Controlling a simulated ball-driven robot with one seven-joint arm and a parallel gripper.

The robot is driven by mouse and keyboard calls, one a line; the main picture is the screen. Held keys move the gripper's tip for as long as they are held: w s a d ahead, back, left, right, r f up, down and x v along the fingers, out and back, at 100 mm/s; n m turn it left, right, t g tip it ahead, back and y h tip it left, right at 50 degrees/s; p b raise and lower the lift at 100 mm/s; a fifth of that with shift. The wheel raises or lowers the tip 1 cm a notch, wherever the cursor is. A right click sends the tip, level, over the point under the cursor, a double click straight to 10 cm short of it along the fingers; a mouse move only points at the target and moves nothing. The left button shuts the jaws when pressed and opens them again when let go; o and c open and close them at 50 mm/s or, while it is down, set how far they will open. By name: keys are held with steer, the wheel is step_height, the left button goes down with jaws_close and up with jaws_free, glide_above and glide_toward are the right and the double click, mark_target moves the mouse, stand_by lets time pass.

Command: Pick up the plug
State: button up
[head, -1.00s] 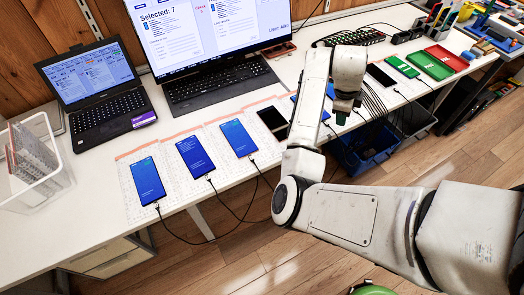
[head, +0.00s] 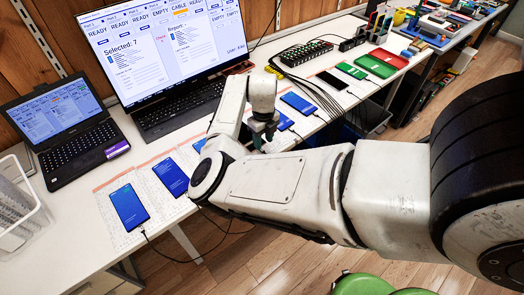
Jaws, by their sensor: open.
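My gripper (head: 261,142) points down over the front part of the white table, among the row of phones, with dark fingers open. Nothing can be made out between the fingers. Small cable plugs show at the near ends of phones: one at the leftmost blue phone (head: 129,207), its plug (head: 144,234) apart from my gripper, and another plug (head: 291,131) just right of my gripper by a blue phone (head: 284,121). Which plug the task means I cannot tell. My arm hides the table around and below the gripper, so a plug there may be hidden.
A laptop (head: 75,135) and a large monitor (head: 170,40) with a keyboard (head: 185,110) stand behind the phones. A white wire basket (head: 20,215) is at left. A black hub with cables (head: 302,52), a green tray (head: 375,66) and a red tray (head: 390,56) lie to the right.

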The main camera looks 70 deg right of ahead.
mark_target(264, 151)
steer(key=f, duration=0.4)
steer(key=shift+d+f+p, duration=0.15)
steer(key=shift+d+p, duration=0.15)
steer(key=shift+p, duration=0.1)
steer(key=shift+f, duration=0.35)
steer(key=shift+f+b, duration=0.25)
steer(key=shift+b, duration=0.05)
jaws_close()
